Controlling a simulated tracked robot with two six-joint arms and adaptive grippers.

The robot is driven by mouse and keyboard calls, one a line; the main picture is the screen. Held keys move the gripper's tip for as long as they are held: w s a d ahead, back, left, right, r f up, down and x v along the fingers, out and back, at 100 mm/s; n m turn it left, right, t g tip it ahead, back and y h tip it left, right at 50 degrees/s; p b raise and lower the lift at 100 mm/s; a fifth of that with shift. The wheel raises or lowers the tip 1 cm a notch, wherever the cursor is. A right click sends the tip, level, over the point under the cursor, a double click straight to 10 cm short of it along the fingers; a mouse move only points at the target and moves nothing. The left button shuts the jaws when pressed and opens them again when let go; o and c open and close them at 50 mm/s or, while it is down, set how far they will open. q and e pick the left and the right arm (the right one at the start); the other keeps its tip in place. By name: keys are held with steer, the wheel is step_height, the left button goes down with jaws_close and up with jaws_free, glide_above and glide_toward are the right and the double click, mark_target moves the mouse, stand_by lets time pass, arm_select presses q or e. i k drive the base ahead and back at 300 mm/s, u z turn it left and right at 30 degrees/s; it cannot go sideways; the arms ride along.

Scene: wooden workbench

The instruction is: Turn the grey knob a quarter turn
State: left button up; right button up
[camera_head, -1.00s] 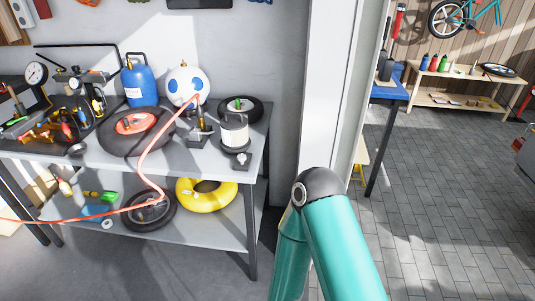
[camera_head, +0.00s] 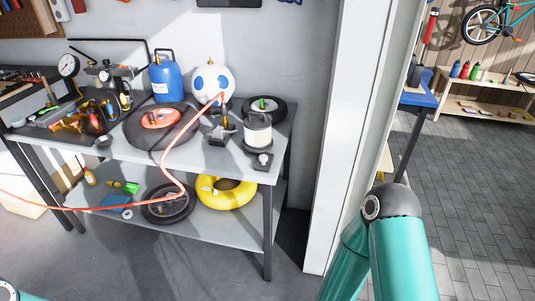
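Neither of my grippers is in the head view. A teal elbow section of my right arm (camera_head: 392,225) shows at the lower right, and a bit of my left arm (camera_head: 12,292) at the lower left corner. Both are well apart from the bench top.
Behind the knob stand a white-and-black cylinder (camera_head: 257,131), a small tyre (camera_head: 265,106) and a white-blue ball (camera_head: 211,82). A red hose (camera_head: 169,168) hangs over the front edge. A white pillar (camera_head: 356,130) rises right of the bench. The lower shelf holds a yellow ring (camera_head: 226,193).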

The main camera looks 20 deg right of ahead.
mark_target(262, 158)
steer(key=i, duration=0.9)
